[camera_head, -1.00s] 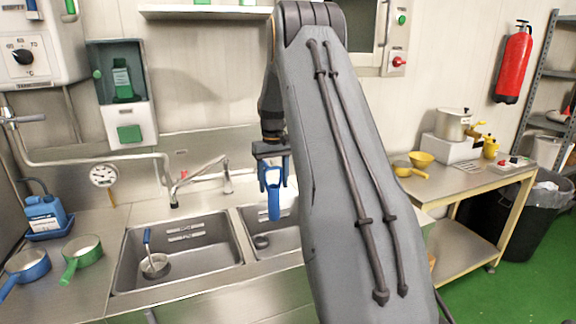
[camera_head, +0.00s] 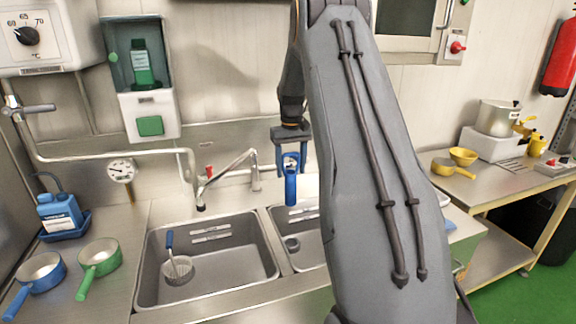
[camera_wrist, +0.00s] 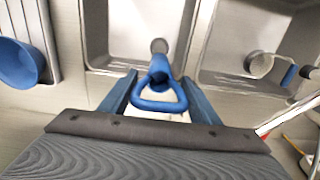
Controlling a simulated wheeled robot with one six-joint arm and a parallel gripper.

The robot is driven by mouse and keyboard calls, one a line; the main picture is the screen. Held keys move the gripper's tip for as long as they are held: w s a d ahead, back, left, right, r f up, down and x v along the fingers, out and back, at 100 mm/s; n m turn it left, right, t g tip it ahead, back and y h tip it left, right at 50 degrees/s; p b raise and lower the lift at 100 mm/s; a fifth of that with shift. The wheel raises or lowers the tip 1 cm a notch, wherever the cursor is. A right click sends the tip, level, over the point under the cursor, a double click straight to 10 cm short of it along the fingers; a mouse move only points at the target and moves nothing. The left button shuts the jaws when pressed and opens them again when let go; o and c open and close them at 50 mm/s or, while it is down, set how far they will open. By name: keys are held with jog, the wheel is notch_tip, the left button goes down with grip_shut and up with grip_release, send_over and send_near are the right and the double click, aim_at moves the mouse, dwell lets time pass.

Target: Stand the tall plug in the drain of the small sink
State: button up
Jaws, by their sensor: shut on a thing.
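The tall plug (camera_head: 291,188) is blue with a loop handle. My gripper (camera_head: 291,163) is shut on it by the handle and holds it upright, above the back of the small sink. In the wrist view the plug (camera_wrist: 158,72) points away between the fingers of my gripper (camera_wrist: 158,102). The small sink (camera_head: 280,222) is the right-hand basin, partly hidden by my arm. Its drain (camera_head: 292,244) shows below the plug, apart from it. In the wrist view the drain (camera_wrist: 158,46) lies just beyond the plug's far end.
The larger sink (camera_head: 160,262) on the left holds a strainer (camera_head: 178,270) with a blue handle. A faucet (camera_head: 228,172) reaches over the sinks from behind. A blue pan (camera_head: 40,270) and a green pan (camera_head: 98,256) stand left. A blue bowl (camera_wrist: 18,62) shows in the wrist view.

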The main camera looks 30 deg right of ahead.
aim_at(291, 200)
jog(key=shift+d+f+b, duration=0.1)
jog(key=shift+f+b, duration=0.35)
jog(key=shift+f, duration=0.75)
notch_tip(291, 200, down, 17)
jog(key=b, duration=0.7)
jog(key=shift+f+b, duration=0.2)
jog(key=shift+b, duration=0.15)
jog(key=shift+s+f+b, duration=0.1)
jog(key=shift+f+b, duration=0.3)
jog(key=shift+f, duration=0.5)
dwell(1.0)
jog(key=o, duration=1.6)
notch_tip(291, 200, up, 6)
jog(key=shift+r+b, duration=0.25)
jog(key=shift+b, duration=0.75)
jog(key=shift+r, duration=0.7)
